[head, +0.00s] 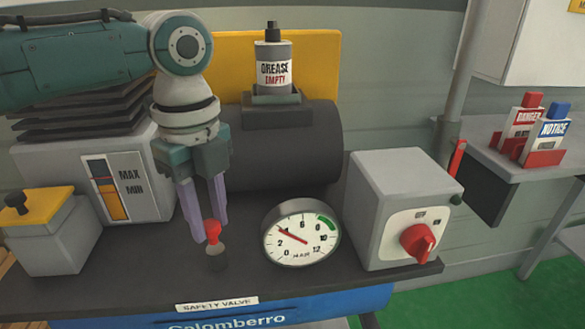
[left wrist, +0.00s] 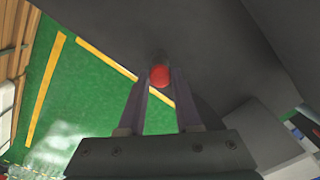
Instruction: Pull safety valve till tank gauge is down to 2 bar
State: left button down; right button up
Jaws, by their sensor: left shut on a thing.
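The safety valve has a red knob (head: 212,230) on a dark stem, rising from the black bench top behind the "SAFETY VALVE" label (head: 217,304). My left gripper (head: 211,222) comes down from above and is shut on the knob. In the left wrist view the red knob (left wrist: 160,75) shows between the tips of the two fingers (left wrist: 160,85). The round tank gauge (head: 301,233) stands just right of the valve, and its red needle points at about 4. The right gripper is not in view.
A grey box with a red rotary switch (head: 418,243) stands right of the gauge. A dark tank (head: 285,150) with a grease bottle (head: 273,65) is behind. A MAX/MIN level box (head: 119,187) and a yellow-lidded box (head: 50,235) stand left. Green floor (head: 490,280) is clear at right.

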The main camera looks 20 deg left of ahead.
aim_at(210, 224)
pick_arm(q)
jog(key=shift+r, duration=0.2)
jog(key=c, duration=0.6)
grip_release()
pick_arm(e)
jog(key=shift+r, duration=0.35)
pick_arm(q)
notch_tip(210, 224, up, 10)
jog(key=shift+p, duration=0.45)
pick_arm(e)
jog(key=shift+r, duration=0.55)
